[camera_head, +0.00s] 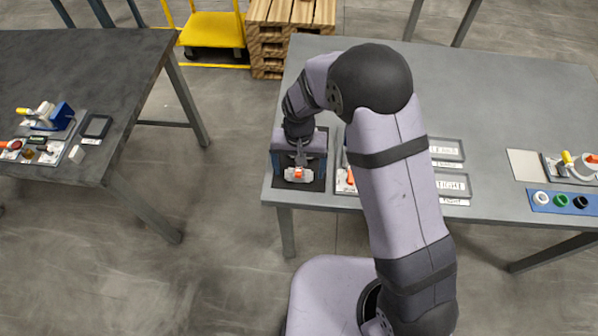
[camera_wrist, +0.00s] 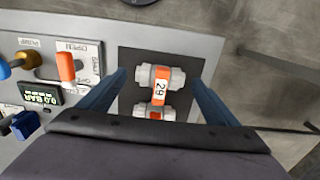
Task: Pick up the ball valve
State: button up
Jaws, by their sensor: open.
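The ball valve (camera_wrist: 160,88) has pale grey fittings and an orange band labelled 29. It lies on a dark square mat (camera_wrist: 136,57) at the table's near left corner. It also shows as a small white and orange piece in the head view (camera_head: 299,175). My gripper (camera_wrist: 160,78) is open above the mat, with one blue finger on each side of the valve and visible gaps between. The gripper's dark palm hides the near part of the mat in the wrist view. In the head view my gripper (camera_head: 299,168) covers part of the mat.
Left of the mat in the wrist view, a panel holds an orange lever (camera_wrist: 66,68) and a gauge display (camera_wrist: 41,96). Trays (camera_head: 452,185) lie right of my arm. A blue rack (camera_head: 562,203) stands far right. Another table (camera_head: 75,65) is at left.

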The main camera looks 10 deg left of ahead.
jog(key=c, duration=1.2)
jog(key=shift+c, duration=0.2)
notch_tip(320, 180, up, 10)
jog(key=shift+r+b, duration=0.1)
jog(key=shift+b, duration=0.95)
